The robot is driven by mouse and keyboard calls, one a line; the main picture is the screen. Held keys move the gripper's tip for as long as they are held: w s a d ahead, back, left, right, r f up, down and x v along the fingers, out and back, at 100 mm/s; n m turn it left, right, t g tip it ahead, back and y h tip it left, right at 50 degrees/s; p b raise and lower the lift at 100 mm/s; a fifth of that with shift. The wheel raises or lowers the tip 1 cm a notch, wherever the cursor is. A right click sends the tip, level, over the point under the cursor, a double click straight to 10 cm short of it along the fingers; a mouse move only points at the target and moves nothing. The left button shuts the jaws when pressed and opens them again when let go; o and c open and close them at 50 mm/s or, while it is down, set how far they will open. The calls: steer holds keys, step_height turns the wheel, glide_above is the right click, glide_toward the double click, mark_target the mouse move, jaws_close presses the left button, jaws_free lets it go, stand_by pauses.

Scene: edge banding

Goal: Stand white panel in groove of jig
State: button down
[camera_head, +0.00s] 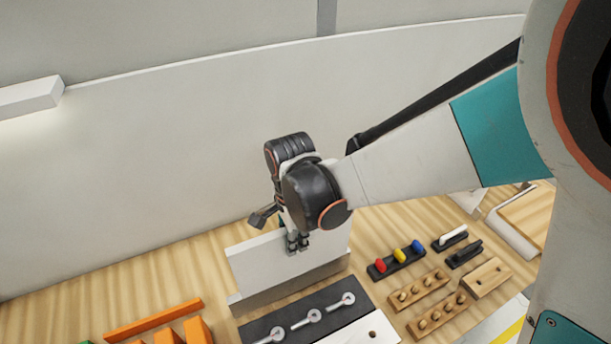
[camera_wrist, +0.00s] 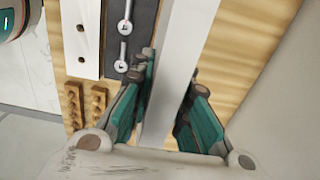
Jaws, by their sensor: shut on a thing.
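The white panel (camera_head: 262,262) stands on edge over the wooden bench in the head view. The groove and the panel's bottom edge are hidden.
A dark mat with wrenches (camera_head: 262,328) lies in front of the panel. A white board with holes (camera_head: 372,336) lies nearer. Right are wooden peg blocks (camera_head: 418,290) and a rack with coloured handles (camera_head: 397,262). Orange blocks (camera_head: 198,331) are front left. The wall rises behind.

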mark_target(295, 256)
steer(key=shift+a+f+b, duration=0.1)
steer(key=shift+f+b, duration=2.65)
steer(key=shift+f, duration=1.65)
steer(key=shift+f+b, duration=2.4)
steer(key=shift+f, duration=0.3)
steer(key=c, duration=1.4)
jaws_free()
steer(key=shift+c, duration=0.2)
steer(key=shift+r, duration=0.15)
steer(key=shift+r+p, duration=2.25)
steer(key=shift+r, duration=1.15)
